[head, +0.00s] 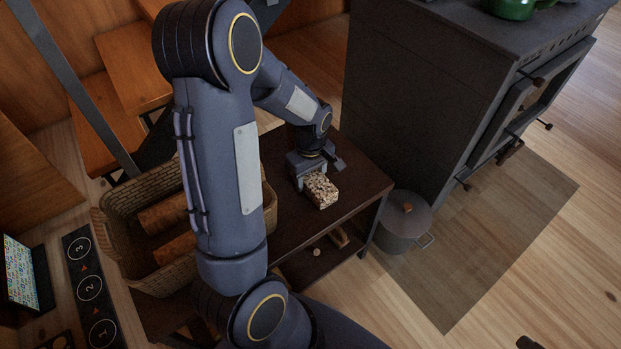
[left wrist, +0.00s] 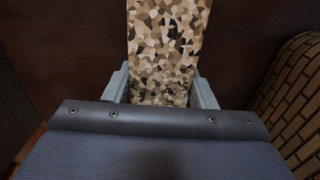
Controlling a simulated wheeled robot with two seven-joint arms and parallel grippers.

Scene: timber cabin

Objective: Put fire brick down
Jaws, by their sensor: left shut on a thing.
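The fire brick (head: 321,190) is a speckled tan, brown and black block. In the head view it is at the top of a small dark table (head: 352,188), near its right part. My left gripper (head: 312,172) is shut on the brick from above. In the left wrist view the brick (left wrist: 165,45) runs up from between the two grey fingers (left wrist: 160,88). The dark tabletop (left wrist: 240,50) lies behind it. I cannot tell whether the brick touches the tabletop. My right gripper is not in view.
A wicker basket (head: 112,222) with logs stands left of the gripper, and its woven side shows in the left wrist view (left wrist: 298,95). A black stove (head: 430,90) stands behind right. A lidded grey pot (head: 403,225) is on the floor. The tabletop around the brick looks clear.

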